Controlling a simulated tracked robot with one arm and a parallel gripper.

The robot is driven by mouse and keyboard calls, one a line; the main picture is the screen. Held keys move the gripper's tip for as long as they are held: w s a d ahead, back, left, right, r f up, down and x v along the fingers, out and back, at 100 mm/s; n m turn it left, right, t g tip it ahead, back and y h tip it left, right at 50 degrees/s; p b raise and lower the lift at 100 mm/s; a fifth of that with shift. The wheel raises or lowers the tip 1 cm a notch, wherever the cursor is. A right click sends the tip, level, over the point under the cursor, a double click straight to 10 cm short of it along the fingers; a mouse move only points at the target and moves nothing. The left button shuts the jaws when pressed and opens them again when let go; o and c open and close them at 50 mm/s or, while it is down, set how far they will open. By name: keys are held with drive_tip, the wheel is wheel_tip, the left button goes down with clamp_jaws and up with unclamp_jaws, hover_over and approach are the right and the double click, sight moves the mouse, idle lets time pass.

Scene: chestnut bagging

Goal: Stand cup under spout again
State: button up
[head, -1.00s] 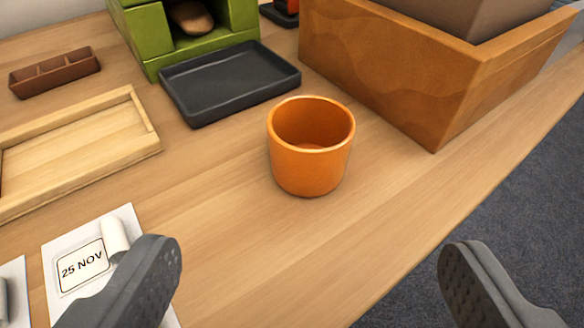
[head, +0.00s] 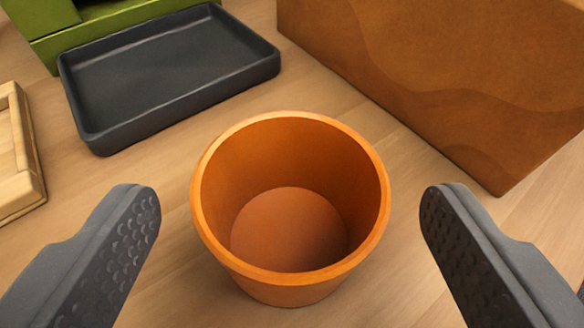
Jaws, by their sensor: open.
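An orange cup (head: 290,290) stands upright and empty on the wooden table, in the middle of the head view. My gripper (head: 290,210) is open, with one finger to the left of the cup and one to the right. There is a gap between each fingertip and the cup wall, and neither seems to touch it. No spout can be made out; only the lower part of a green block-like unit (head: 45,22) shows at the upper left, behind a dark tray.
The dark shallow tray (head: 170,72) lies beyond the cup to the left and looks empty. A large orange-brown box (head: 440,80) stands at the upper right. A light wooden frame's corner (head: 20,160) shows at the left edge. Bare table surrounds the cup.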

drive_tip(key=shift+w+f, duration=0.15)
drive_tip(key=shift+w, duration=0.2)
drive_tip(key=c, duration=1.2)
drive_tip(key=shift+o, duration=0.2)
